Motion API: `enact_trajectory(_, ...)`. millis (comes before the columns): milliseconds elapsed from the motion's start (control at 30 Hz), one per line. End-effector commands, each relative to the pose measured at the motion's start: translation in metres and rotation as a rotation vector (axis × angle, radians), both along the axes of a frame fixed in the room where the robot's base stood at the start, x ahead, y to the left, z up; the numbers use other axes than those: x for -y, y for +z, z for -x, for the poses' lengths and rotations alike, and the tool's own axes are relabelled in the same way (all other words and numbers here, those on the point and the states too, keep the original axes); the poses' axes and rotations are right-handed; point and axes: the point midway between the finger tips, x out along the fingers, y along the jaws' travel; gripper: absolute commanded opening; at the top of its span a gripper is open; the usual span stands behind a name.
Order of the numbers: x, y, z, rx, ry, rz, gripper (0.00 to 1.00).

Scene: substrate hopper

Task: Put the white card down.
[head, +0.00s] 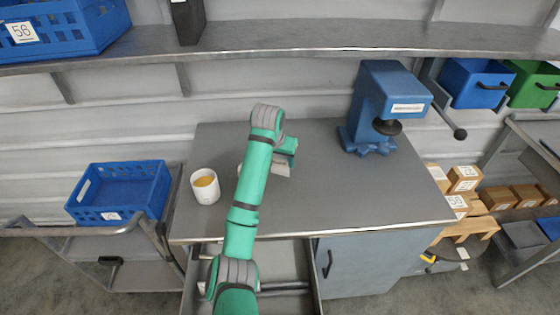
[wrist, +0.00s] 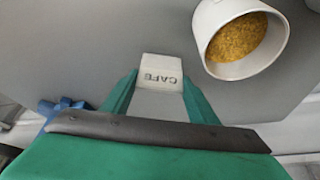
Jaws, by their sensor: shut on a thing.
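In the wrist view a white card (wrist: 161,71) marked "CAFE" sits between the green fingers of my gripper (wrist: 158,98). The gripper is shut on it. The grey tabletop (wrist: 120,35) lies behind the card; I cannot tell whether the card touches it. In the head view my gripper (head: 288,150) is over the middle of the grey table (head: 330,200), with part of the pale card (head: 281,165) showing below it. My own arm hides part of that area.
A white cup (head: 204,187) of yellow-brown grains stands left of my arm; it is close beside the card in the wrist view (wrist: 222,55). A blue press (head: 385,105) stands at the back right. The table's right front is clear. An open drawer (head: 290,262) is below.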

Motion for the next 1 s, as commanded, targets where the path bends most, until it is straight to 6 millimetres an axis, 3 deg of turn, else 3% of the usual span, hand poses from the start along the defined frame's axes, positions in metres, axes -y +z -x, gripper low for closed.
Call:
enact_trajectory(433, 0.0, -0.008, 0.0, 0.0, -0.001, 0.0, 0.29)
enact_trajectory(467, 0.0, -0.008, 0.0, 0.001, -0.001, 0.0, 0.58)
enact_trajectory(533, 0.0, -0.008, 0.0, 0.001, -0.001, 0.0, 0.72)
enact_trajectory(833, -0.001, -0.007, 0.0, 0.001, 0.001, 0.0, 0.72)
enact_trajectory(1000, -0.003, 0.006, 0.003, 0.004, 0.002, 0.001, 0.72)
